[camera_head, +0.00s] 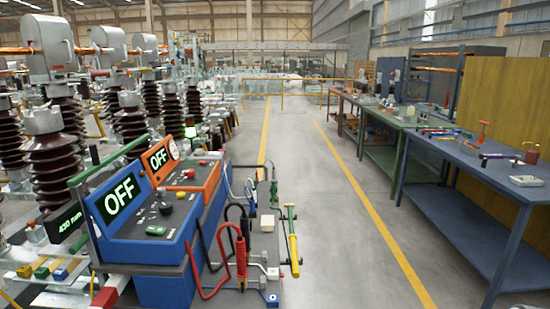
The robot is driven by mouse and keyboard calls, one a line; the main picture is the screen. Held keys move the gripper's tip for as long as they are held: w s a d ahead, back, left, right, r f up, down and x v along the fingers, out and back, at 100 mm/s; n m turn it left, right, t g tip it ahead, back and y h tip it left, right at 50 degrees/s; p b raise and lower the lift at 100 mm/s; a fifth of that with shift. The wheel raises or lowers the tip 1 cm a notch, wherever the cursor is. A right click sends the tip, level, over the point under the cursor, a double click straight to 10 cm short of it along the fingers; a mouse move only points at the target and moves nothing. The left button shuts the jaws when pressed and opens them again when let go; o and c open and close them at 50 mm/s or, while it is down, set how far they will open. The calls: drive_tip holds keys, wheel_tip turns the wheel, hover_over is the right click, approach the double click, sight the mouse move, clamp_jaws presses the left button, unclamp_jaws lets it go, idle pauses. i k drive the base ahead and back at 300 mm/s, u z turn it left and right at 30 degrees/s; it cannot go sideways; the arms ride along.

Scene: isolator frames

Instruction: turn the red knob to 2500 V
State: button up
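A blue console (152,250) stands at the lower left, with a lit display (119,197) that reads OFF. Its top panel carries a dark round knob (166,208) and a green part (156,230). An orange console (211,184) stands just behind it, also with a display (159,158) reading OFF and a round dial (174,149) beside it. A small red knob-like part (189,173) sits on the orange console's top panel. Its pointer and any scale marks are too small to read. My gripper is not in view.
Red and black cabled probes (241,262) stand right of the blue console, near a yellow-green handled tool (293,248). Tall ribbed insulators (57,160) crowd the left. A blue workbench (470,163) with tools stands at the right. The grey aisle (345,220) between is clear.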

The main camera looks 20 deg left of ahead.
sight(189, 173)
drive_tip(key=z, duration=0.05)
drive_tip(key=i, duration=3.3)
drive_tip(key=u, duration=3.45)
drive_tip(key=i, duration=1)
